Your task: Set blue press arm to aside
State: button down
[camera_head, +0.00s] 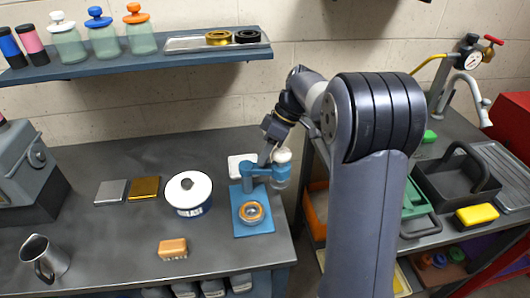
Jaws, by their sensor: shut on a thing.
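The blue press has a flat base (253,228) near the right end of the grey bench. A ring-shaped part with an orange-tan rim (252,212) lies on the base. The blue press arm (262,172) runs from the press column to the right, and its outer end is beside the base, not over the ring. A pale, light-topped cylinder (282,160) is at that outer end. My gripper (265,160) reaches down from above and is shut on the blue press arm. The fingertips are small and partly hard to make out.
A white-lidded pot (187,193) and an orange-brown block (172,249) stand left of the press. A shelf with jars (140,66) hangs above. A cart with a black caddy (455,185) stands right, across a gap.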

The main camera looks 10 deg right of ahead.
jog(key=shift+w+n+g+p, duration=0.4)
jog(key=shift+w+n+p, duration=0.15)
jog(key=shift+n, duration=0.45)
jog(key=c, duration=1.2)
grip_release()
jog(key=shift+r, duration=0.1)
jog(key=v, duration=1)
jog(key=shift+w+r, duration=0.2)
jog(key=shift+r, duration=0.1)
